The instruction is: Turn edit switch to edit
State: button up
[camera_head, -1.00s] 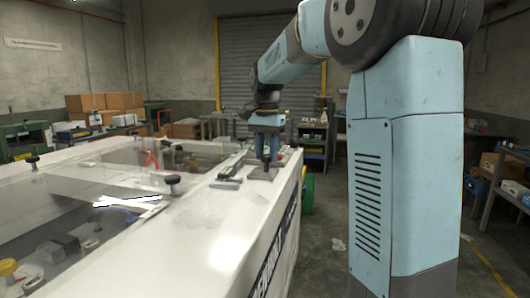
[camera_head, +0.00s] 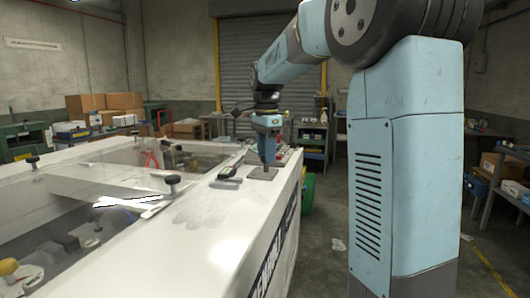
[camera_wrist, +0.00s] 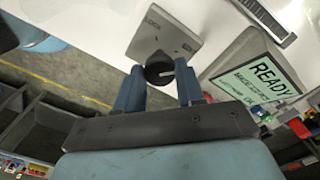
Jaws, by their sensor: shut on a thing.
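The edit switch is a round black knob (camera_wrist: 158,68) with a pale pointer mark, on a grey square plate (camera_wrist: 172,32) in the wrist view. The plate bears small lettering that looks like LOCK near one corner and another mark too small to read. My gripper (camera_wrist: 160,78) has a blue finger on each side of the knob and is shut on it. In the head view my gripper (camera_head: 267,162) points straight down over the plate (camera_head: 262,174) at the far end of the white cabinet top; the fingers hide the knob there.
A display reading READY (camera_wrist: 255,80) stands beside the plate. Black knobs (camera_head: 172,181) stand on the glass-covered part. Shelving and boxes are farther back.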

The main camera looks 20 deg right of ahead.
jog(key=shift+w+a+r, duration=0.1)
jog(key=shift+a, duration=0.05)
jog(key=o, duration=0.8)
jog(key=shift+w, duration=0.1)
jog(key=shift+o, duration=1.2)
notch_tip(320, 180, up, 14)
jog(key=shift+f, duration=0.25)
